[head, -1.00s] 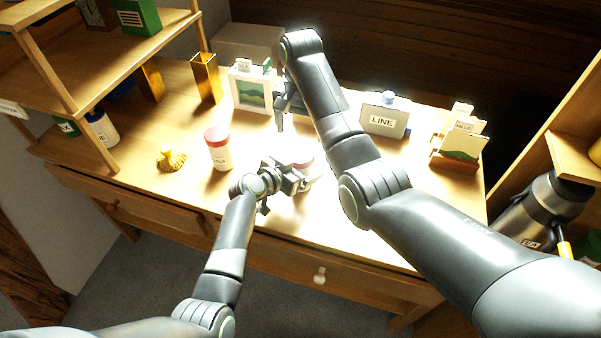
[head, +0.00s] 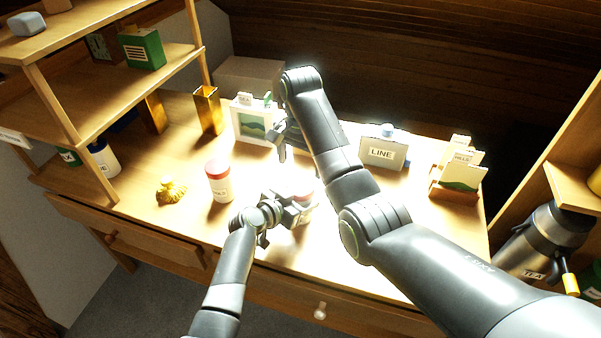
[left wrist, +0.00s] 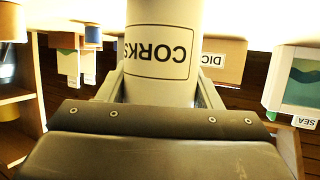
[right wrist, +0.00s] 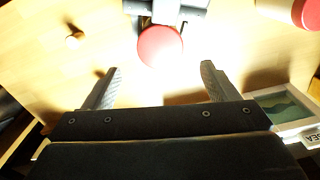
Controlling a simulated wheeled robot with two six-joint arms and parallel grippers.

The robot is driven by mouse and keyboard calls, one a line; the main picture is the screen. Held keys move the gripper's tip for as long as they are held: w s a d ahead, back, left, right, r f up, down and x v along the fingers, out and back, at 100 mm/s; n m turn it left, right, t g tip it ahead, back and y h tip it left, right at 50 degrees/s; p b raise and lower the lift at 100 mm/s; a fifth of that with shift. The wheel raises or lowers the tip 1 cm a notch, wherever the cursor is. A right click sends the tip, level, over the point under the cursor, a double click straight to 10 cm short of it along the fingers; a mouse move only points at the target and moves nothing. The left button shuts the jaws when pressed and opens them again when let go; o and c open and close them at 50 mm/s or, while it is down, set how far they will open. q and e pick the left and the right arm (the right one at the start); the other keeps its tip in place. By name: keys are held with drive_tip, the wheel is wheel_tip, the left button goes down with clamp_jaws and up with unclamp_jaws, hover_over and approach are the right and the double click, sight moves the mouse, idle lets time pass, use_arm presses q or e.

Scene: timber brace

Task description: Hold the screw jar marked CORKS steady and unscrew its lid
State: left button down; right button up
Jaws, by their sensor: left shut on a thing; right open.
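The CORKS jar (left wrist: 165,50) stands between the fingers of my left gripper (head: 294,210), which is shut on its body. Its label shows upside down in the left wrist view. In the head view the jar (head: 306,207) is partly hidden by the gripper and washed out by glare. Its round red lid (right wrist: 160,47) shows in the right wrist view, beyond the fingertips. My right gripper (right wrist: 158,78) is open and empty, apart from the lid. In the head view the right gripper (head: 281,148) hangs behind the jar, near the picture frame.
Another red-lidded jar (head: 219,182) stands left of the CORKS jar, with a yellow object (head: 172,190) beside it. A shelf (head: 110,85) rises at left.

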sight(300, 186)
drive_tip(key=shift+m, duration=0.8)
drive_tip(key=shift+f, duration=0.15)
drive_tip(key=shift+m, duration=0.3)
drive_tip(key=shift+f, duration=3.85)
drive_tip(key=c, duration=1)
drive_tip(key=n, duration=0.7)
drive_tip(key=o, duration=1.1)
